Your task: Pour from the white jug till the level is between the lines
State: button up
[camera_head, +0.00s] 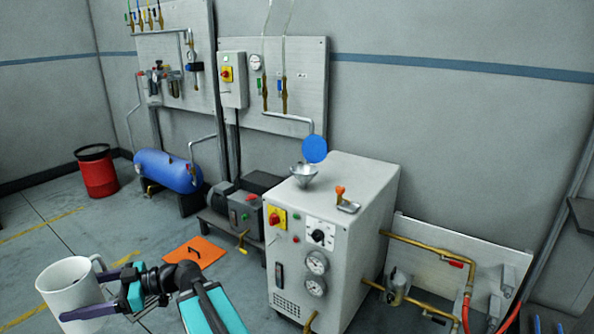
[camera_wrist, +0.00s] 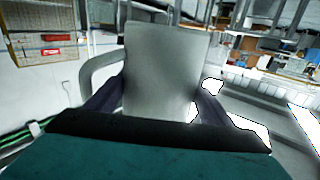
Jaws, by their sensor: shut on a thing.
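The white jug (camera_head: 72,287) is at the lower left of the head view, upright or nearly so, with its handle toward the back right. My gripper (camera_head: 92,292) is shut on the jug, with a finger on either side of it. In the wrist view the jug (camera_wrist: 165,70) stands between the two dark fingers, its handle at the left. The jug's contents cannot be made out. A grey-white machine (camera_head: 345,220) carries a metal funnel (camera_head: 303,174) on top, with a round blue lid (camera_head: 315,149) standing open behind it. I cannot make out the level lines.
An orange plate (camera_head: 194,252) lies on the floor between the jug and the machine. A motor unit (camera_head: 240,205), a blue tank (camera_head: 168,171) and a red bin (camera_head: 97,172) stand behind. Brass pipes (camera_head: 420,245) run right of the machine. An orange-handled fitting (camera_head: 345,200) sits on its top.

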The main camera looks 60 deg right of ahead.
jog(key=shift+d, duration=0.1)
jog(key=w+d+r+m+t+h, duration=0.1)
jog(key=w+d+m+t+h, duration=0.15)
jog(key=d, duration=0.85)
jog(key=w+d+r+m+t+h, duration=0.1)
jog(key=d+m+t+h, duration=0.2)
jog(key=d, duration=0.9)
jog(key=w+d+r+m+t+h, duration=0.15)
jog(key=d+h, duration=0.25)
jog(key=d, duration=0.7)
jog(key=s+d+r+m+h, duration=0.2)
jog(key=s+d+h, duration=0.1)
jog(key=d, duration=0.8)
jog(key=s+d+r+m+h+b, duration=0.1)
jog(key=s+d+r+m+h, duration=0.1)
jog(key=d, duration=0.9)
jog(key=s+d+r+m+h, duration=0.2)
jog(key=s+d+h, duration=0.4)
jog(key=d, duration=0.5)
jog(key=shift+s+d+r+m+b, duration=0.3)
jog(key=shift+d+m+b, duration=0.1)
jog(key=shift+m, duration=0.5)
